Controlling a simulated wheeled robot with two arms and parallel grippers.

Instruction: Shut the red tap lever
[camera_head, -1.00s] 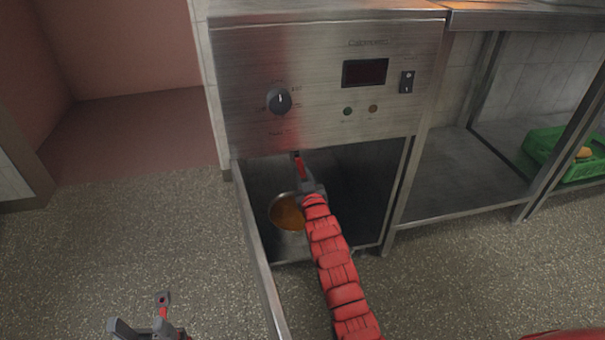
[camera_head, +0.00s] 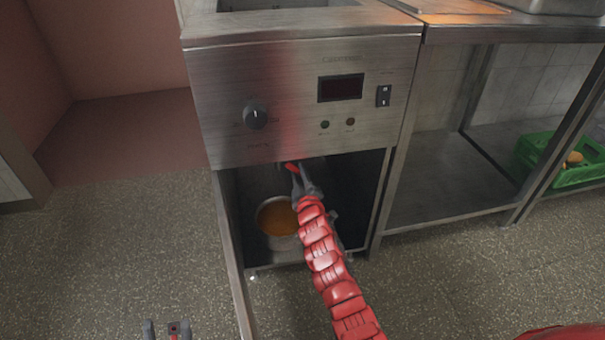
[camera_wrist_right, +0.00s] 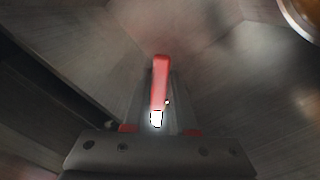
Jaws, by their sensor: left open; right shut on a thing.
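The red tap lever (camera_head: 291,167) shows just under the fryer's front panel, inside the open cabinet. In the head view it is short and tilted, its end pointing left. My right gripper (camera_head: 298,177) reaches into the cabinet and is shut on the lever. In the right wrist view the red lever (camera_wrist_right: 161,78) runs up the picture from between the fingers of my right gripper (camera_wrist_right: 160,104). The tap body is hidden. My left gripper (camera_head: 168,329) is open and empty at the bottom edge of the head view, far from the lever.
A round pot (camera_head: 278,238) with orange-brown liquid stands in the cabinet below the lever. The cabinet door (camera_head: 235,270) stands open at the left. The panel has a black knob (camera_head: 255,115). A green crate (camera_head: 570,176) sits on the shelf at right.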

